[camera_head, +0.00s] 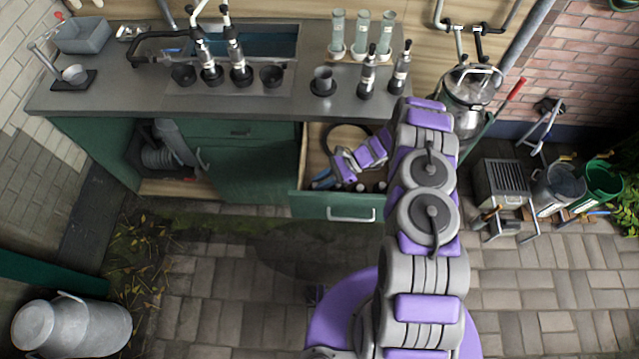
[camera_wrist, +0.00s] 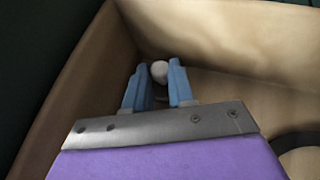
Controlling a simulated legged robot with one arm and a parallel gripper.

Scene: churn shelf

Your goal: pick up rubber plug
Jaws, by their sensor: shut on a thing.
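My gripper (camera_head: 323,181) reaches down into the open drawer (camera_head: 352,214) below the counter, near its front left corner. In the wrist view its two blue fingers (camera_wrist: 158,68) are closed around a small pale round thing, which looks like the rubber plug (camera_wrist: 159,73). The plug sits between the fingertips, with only its rounded top clearly visible. The drawer's wooden walls rise close beside and beyond the fingers. In the head view the plug is hidden by the gripper. I cannot tell whether it touches the drawer floor.
A dark ring (camera_head: 346,130) lies in the drawer, behind my wrist. Small dark items (camera_head: 360,187) lie to the right of the gripper. The grey counter (camera_head: 150,92) above holds taps, cups and tall glasses. A metal churn (camera_head: 70,328) lies at lower left on open paving.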

